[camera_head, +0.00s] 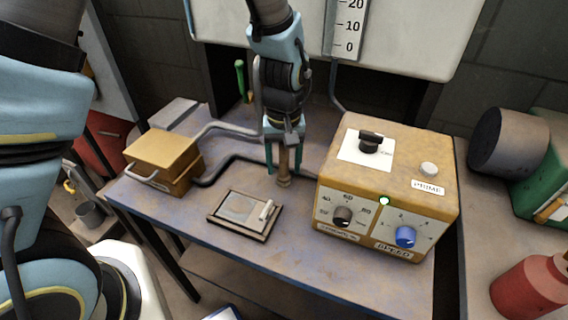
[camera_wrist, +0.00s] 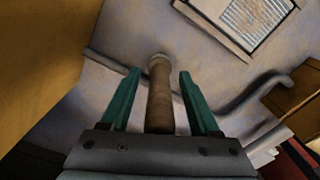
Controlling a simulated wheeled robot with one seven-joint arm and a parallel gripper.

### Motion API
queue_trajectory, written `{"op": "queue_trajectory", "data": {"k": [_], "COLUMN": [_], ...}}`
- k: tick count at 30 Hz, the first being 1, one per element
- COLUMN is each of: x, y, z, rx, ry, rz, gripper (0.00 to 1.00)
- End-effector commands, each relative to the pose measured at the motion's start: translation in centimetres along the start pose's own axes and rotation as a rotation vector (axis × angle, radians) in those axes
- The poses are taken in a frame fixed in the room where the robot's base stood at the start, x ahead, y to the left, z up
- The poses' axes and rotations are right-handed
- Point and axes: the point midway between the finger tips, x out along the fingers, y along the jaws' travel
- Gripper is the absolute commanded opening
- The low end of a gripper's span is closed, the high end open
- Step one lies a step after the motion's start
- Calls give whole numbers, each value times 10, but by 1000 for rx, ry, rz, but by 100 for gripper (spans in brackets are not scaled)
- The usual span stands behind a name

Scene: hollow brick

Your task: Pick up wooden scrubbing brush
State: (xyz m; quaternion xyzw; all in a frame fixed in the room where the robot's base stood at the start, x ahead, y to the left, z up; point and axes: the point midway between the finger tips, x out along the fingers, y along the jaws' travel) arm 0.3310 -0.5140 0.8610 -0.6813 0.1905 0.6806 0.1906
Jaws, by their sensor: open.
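A brown wooden rod-like piece (camera_head: 284,176), apparently the scrubbing brush, is at the back of the table, just left of the yellow control box. Its lower end is wider and appears to meet the tabletop; I cannot make out any bristles. My gripper (camera_head: 283,167) is above the table, pointing down, with its teal fingers on either side of this piece. In the wrist view, the brush (camera_wrist: 160,104) runs lengthwise between the open fingers (camera_wrist: 160,73), with a visible gap on each side. Its upper part is hidden by my gripper.
The yellow control box (camera_head: 384,190) with knobs stands close to the right. A small framed tray (camera_head: 243,213) lies in front, and a yellow case (camera_head: 163,158) sits left. The table's front left is clear.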

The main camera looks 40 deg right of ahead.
Motion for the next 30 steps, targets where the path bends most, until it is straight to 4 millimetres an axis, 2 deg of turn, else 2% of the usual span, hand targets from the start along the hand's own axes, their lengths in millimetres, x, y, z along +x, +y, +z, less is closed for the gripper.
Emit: {"op": "queue_trajectory", "data": {"k": [2,18,30], "x": [0,0,0], "y": [0,0,0], "z": [0,0,0], "rx": [0,0,0], "ry": [0,0,0], "rz": [0,0,0], "gripper": [59,0,0]}}
